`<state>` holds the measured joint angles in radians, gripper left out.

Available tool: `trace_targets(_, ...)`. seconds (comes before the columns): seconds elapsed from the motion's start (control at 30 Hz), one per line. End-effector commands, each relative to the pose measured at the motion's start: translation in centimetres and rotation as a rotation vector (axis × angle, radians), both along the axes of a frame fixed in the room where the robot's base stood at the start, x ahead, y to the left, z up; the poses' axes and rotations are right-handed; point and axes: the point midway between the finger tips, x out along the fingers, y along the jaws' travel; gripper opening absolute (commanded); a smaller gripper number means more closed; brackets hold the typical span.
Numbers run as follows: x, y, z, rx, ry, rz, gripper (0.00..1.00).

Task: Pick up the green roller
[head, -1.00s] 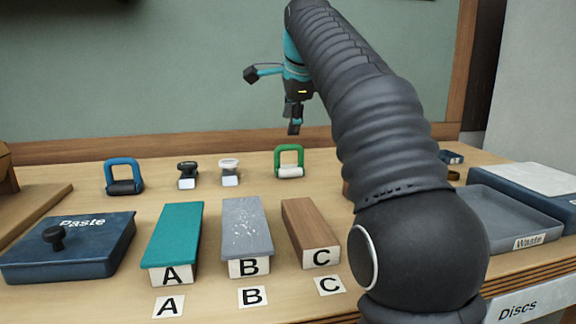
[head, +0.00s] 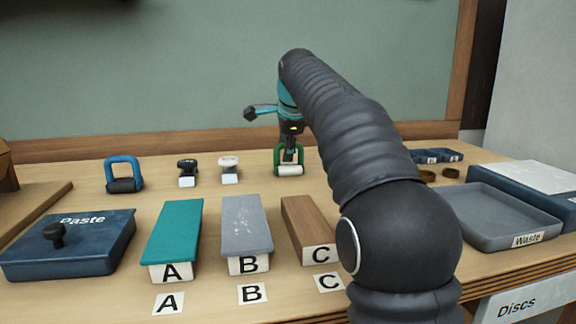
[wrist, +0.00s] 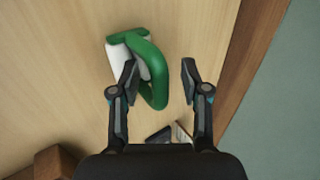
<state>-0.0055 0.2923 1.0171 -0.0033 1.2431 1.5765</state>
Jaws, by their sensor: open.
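The green roller (head: 279,160) stands at the back of the table, a green loop handle above a white roller (head: 290,170). In the wrist view the green handle (wrist: 152,75) lies at and left of the space between the fingers, with its white part (wrist: 122,64) further left. My gripper (head: 289,154) is open and points down at the roller, partly covering its handle in the head view. In the wrist view my gripper (wrist: 159,80) shows two parted fingers, the left one overlapping the handle. I cannot tell whether it touches.
A blue roller (head: 124,175) and two small stamp-like tools (head: 188,173) stand to the left. Blocks A (head: 174,230), B (head: 246,225) and C (head: 308,222) lie in front. A Waste tray (head: 503,215) is at right. The table's wooden back edge (head: 200,139) is close behind.

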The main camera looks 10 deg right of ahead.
Motion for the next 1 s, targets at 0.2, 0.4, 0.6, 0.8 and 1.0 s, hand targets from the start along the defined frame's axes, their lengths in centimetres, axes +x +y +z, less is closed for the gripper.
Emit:
trace_targets(0.2,0.0,0.0,0.0,0.0,0.0,0.0,0.36)
trace_targets(0.4,0.0,0.0,0.0,0.0,0.0,0.0,0.0)
trace_targets(0.6,0.0,0.0,0.0,0.0,-0.001,0.0,0.0)
trace_targets(0.8,0.0,0.0,0.3,0.0,-0.002,0.0,0.0)
trace_targets(1.0,0.1,0.0,1.4,0.0,-0.002,0.0,0.0)
